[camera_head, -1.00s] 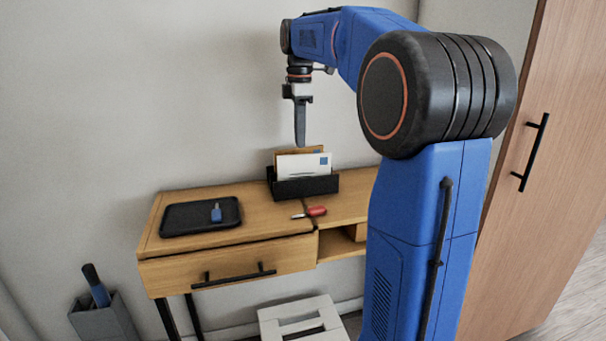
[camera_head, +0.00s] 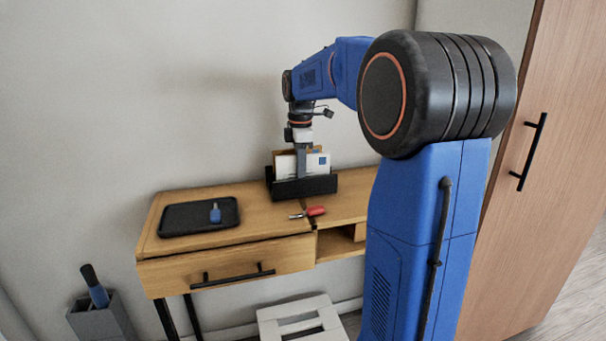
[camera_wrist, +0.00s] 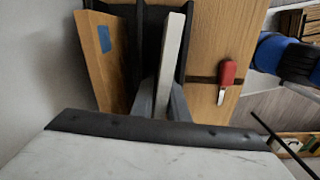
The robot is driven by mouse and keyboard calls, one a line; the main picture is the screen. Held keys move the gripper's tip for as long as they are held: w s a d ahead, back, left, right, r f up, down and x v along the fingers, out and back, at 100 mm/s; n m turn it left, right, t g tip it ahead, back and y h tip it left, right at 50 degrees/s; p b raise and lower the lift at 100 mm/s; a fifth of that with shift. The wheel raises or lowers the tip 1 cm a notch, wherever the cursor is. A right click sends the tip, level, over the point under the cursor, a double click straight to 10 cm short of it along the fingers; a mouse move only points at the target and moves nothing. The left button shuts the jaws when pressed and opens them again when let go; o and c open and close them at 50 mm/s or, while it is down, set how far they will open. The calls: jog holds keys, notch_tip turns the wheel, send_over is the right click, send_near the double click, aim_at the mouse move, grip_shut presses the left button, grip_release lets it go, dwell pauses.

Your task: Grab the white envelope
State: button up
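The white envelope (camera_head: 318,164) stands upright in a black letter holder (camera_head: 301,188) on the desk, in front of a brown envelope (camera_head: 282,160). In the wrist view the white envelope (camera_wrist: 172,60) shows edge-on, and the brown one (camera_wrist: 100,60) leans to its left. My gripper (camera_head: 301,176) points straight down at the holder, low over the white envelope. In the wrist view its two grey fingers (camera_wrist: 162,100) are on either side of the white envelope. They look open around it, with little gap; contact is not clear.
On the desk are a black tray (camera_head: 172,218) with a small blue item (camera_head: 215,212) and a red-handled tool (camera_head: 316,211) in front of the holder. A wall is close behind. A wooden cabinet (camera_head: 550,200) stands at the right, a stool (camera_head: 300,318) below.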

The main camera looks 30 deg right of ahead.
jog(key=shift+f, duration=0.25)
grip_shut()
